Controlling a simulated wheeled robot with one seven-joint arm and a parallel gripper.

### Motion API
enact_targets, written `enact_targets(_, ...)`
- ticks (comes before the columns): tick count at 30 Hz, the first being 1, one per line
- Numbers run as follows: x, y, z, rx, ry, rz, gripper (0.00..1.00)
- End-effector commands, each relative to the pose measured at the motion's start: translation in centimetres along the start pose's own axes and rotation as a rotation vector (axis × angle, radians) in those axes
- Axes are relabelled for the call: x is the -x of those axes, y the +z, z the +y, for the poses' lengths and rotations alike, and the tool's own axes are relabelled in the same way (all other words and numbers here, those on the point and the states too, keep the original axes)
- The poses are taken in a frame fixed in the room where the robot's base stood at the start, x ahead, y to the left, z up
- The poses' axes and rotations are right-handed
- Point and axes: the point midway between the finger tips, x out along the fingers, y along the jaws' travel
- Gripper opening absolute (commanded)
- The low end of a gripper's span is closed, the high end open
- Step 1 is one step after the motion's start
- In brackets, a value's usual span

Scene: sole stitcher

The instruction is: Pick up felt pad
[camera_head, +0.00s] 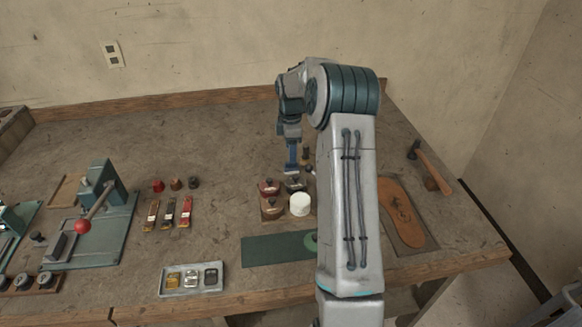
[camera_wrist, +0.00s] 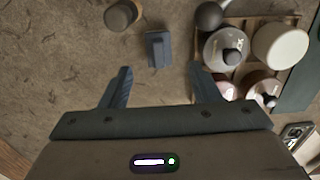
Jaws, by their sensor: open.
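A small blue-grey block (camera_wrist: 158,48), which seems to be the felt pad, lies on the bench in the wrist view. My gripper (camera_wrist: 161,72) is open, with one finger on each side of the block's line in that view. The block appears just beyond the fingertips, and nothing is between the fingers. In the head view my gripper (camera_head: 291,168) hangs low over the bench, behind the group of jars. I cannot clearly make out the block in the head view, where my arm covers part of that area.
A white round pot (camera_wrist: 282,45) and several dark-lidded jars (camera_wrist: 226,46) stand on a wooden tray close to the right finger. A brown cylinder (camera_wrist: 122,14) stands left of the block. A green mat (camera_head: 275,248), metal tray (camera_head: 191,293) and hammer (camera_head: 430,165) lie farther off.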

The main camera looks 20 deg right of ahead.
Motion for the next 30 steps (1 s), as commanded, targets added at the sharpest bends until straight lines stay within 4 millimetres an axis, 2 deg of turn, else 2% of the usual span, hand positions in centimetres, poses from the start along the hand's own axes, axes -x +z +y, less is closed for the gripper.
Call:
enact_targets(8, -2.2, 0.0, 0.0, 0.000, -0.002, 0.001, 0.56)
enact_targets(15, -5.7, 0.1, 0.2, -0.001, -0.001, 0.000, 0.56)
enact_targets(24, -6.5, 0.1, 0.2, -0.001, 0.002, 0.000, 0.56)
enact_targets(25, -6.5, 0.1, 0.2, -0.001, 0.002, 0.000, 0.54)
enact_targets(27, -6.5, 0.1, 0.2, -0.001, 0.002, 0.000, 0.34)
enact_targets(30, -6.4, 0.1, 0.2, -0.001, 0.002, 0.000, 0.10)
